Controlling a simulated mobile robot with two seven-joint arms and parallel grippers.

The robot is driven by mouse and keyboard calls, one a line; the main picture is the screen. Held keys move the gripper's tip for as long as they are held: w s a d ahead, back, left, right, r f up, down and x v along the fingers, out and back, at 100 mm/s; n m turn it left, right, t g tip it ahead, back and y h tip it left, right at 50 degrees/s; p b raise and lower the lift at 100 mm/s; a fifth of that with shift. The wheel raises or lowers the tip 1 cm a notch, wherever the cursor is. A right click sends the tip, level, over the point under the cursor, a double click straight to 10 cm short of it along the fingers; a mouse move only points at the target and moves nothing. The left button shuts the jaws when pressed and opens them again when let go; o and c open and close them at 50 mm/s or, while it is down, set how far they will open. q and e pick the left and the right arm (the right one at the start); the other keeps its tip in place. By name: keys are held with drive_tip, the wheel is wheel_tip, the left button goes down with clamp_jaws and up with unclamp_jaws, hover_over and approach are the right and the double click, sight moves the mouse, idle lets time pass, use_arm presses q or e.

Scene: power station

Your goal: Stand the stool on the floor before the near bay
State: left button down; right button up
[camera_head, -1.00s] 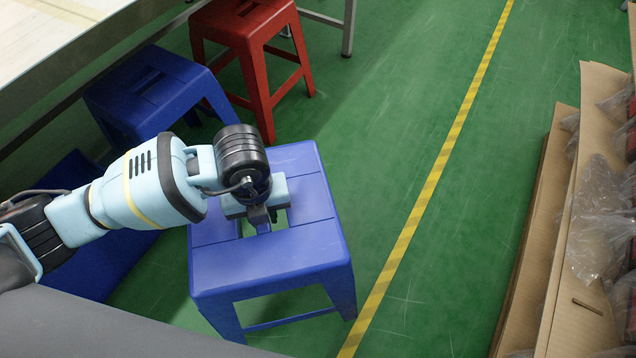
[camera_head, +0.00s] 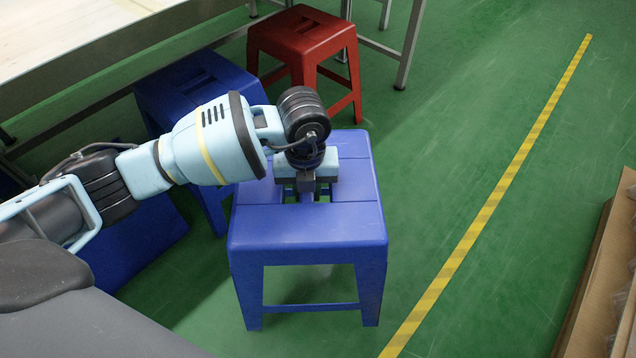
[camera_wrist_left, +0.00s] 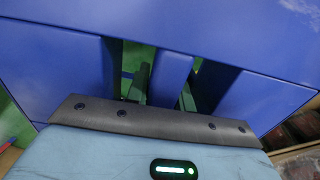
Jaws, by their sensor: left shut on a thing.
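A blue stool (camera_head: 310,228) is upright in the middle of the head view, left of the yellow floor line. My left gripper (camera_head: 308,192) reaches down at the slot in its seat and is shut on the bar in that slot. In the left wrist view the fingers (camera_wrist_left: 163,86) go into the slot on both sides of the blue stool's bar (camera_wrist_left: 170,75). I cannot tell whether the stool's feet touch the floor. My right gripper is not in view.
Another blue stool (camera_head: 195,85) and a red stool (camera_head: 303,40) stand by a pale-topped table (camera_head: 90,35) at upper left. A yellow striped line (camera_head: 490,205) crosses the green floor. Cardboard boxes (camera_head: 600,290) stand at lower right. Open floor lies right of the held stool.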

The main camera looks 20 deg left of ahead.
use_arm(q)
drive_tip(key=w, duration=0.1)
drive_tip(key=w+b, duration=0.1)
drive_tip(key=w, duration=0.1)
drive_tip(key=w+b, duration=0.1)
drive_tip(key=w, duration=0.1)
drive_tip(key=shift+w+a+f, duration=0.1)
drive_tip(key=shift+w+a, duration=0.1)
drive_tip(key=shift+a, duration=0.1)
drive_tip(key=shift+w+f+b, duration=0.25)
drive_tip(key=shift+b, duration=0.05)
wheel_tip(320, 180, down, 2)
drive_tip(key=shift+f+b, duration=0.15)
drive_tip(key=shift+b, duration=0.55)
drive_tip(key=shift+f, duration=0.4)
